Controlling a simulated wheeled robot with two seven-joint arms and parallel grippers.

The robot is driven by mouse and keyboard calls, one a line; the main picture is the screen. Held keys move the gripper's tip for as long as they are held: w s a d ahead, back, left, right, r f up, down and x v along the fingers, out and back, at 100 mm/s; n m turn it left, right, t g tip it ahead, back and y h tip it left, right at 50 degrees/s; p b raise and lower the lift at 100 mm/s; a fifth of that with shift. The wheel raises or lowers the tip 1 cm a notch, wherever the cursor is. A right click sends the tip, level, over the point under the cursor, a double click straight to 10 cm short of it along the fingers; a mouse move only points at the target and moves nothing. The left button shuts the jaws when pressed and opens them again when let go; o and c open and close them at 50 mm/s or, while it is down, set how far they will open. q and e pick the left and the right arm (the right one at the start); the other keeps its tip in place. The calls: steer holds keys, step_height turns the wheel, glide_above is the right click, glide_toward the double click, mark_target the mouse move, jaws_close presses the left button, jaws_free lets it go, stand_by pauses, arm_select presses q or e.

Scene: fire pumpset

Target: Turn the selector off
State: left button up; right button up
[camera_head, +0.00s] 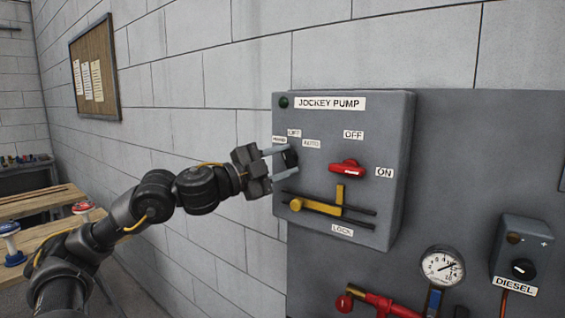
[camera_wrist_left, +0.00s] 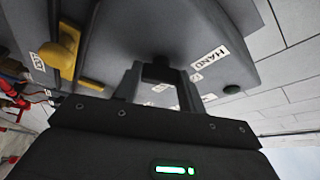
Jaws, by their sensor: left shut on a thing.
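The jockey pump panel (camera_head: 340,215) is a grey box on the wall. Its black selector knob (camera_head: 290,158) sits at the left, by the HAND, OFF and AUTO labels. My left gripper (camera_head: 284,161) reaches in from the left with its fingers on either side of the selector, shut on it. The knob's exact pointing direction is hidden by the fingers. My right gripper is in neither view.
A red switch handle (camera_head: 347,168) by OFF and ON labels and a yellow slide lever (camera_head: 325,207) sit right of the selector. Below are a gauge (camera_head: 441,267), red valve piping (camera_head: 385,303) and a diesel box (camera_head: 522,255). A wooden bench (camera_head: 45,225) stands left.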

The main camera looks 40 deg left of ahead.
arm_select(q)
steer(key=m+g, duration=0.1)
steer(key=m, duration=0.1)
steer(key=shift+r+m, duration=0.15)
steer(key=shift+m, duration=0.25)
steer(key=shift+m+g, duration=0.5)
steer(key=shift+m, duration=0.5)
steer(key=o, duration=1)
